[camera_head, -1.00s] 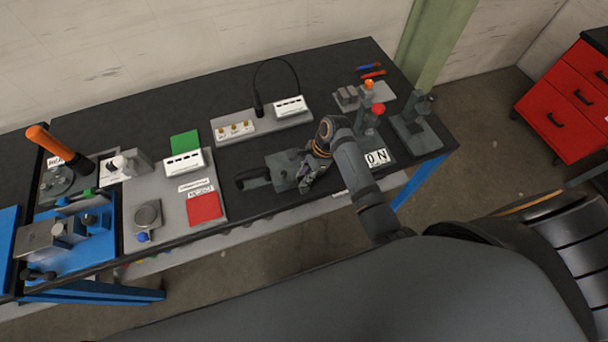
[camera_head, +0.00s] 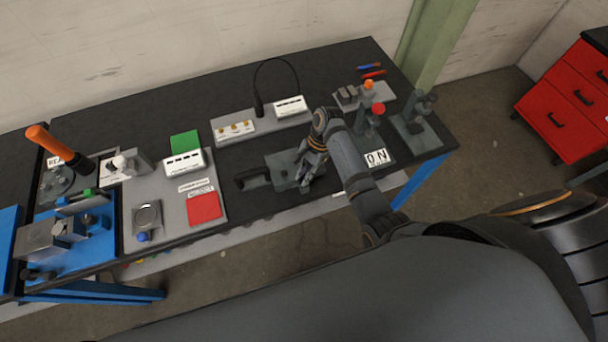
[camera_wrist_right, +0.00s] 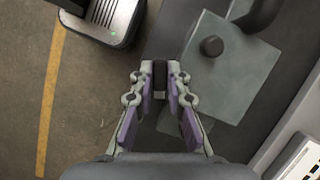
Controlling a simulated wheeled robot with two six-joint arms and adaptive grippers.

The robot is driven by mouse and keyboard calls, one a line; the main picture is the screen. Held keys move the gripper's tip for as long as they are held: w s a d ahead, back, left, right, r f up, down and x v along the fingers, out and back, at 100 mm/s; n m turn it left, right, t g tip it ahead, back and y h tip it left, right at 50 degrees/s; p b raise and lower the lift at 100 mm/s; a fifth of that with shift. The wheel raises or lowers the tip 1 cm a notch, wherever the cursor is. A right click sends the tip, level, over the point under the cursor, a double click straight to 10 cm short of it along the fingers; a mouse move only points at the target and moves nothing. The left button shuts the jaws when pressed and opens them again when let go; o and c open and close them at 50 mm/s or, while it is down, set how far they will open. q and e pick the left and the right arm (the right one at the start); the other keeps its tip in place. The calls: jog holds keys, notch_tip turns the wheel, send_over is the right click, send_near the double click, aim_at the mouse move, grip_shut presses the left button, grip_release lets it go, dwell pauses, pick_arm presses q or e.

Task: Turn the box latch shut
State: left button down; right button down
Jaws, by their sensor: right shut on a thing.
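The box latch unit is a grey plate-like box (camera_head: 281,166) on the dark bench, with a black handle (camera_head: 254,179) at its left end. In the right wrist view its grey face (camera_wrist_right: 238,65) carries a dark round knob (camera_wrist_right: 212,46), right of my fingers. My right gripper (camera_head: 306,184) is at the box's right end. In the right wrist view my right gripper (camera_wrist_right: 161,76) is shut on a small dark upright piece (camera_wrist_right: 160,74), seemingly the latch's lever; its join to the box is not clear. My left gripper is out of view.
Right of my gripper are an "ON" label plate (camera_head: 377,157) and a post with a red knob (camera_head: 378,108). Behind is a grey panel (camera_head: 262,126) with a cable. A board with a red square (camera_head: 204,207) lies left. Bare bench lies behind the box.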

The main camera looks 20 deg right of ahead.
jog(key=n+g, duration=0.1)
jog(key=n, duration=0.2)
jog(key=n+h, duration=0.1)
jog(key=n, duration=0.2)
jog(key=shift+w+a+r+n+g+h, duration=0.1)
jog(key=shift+n+g+h, duration=0.2)
jog(key=shift+g, duration=0.1)
jog(key=n+h, duration=0.1)
jog(key=n, duration=0.2)
jog(key=shift+g, duration=0.4)
jog(key=shift+n+h, duration=0.8)
jog(key=shift+n, duration=1.3)
jog(key=c, duration=1.3)
grip_release()
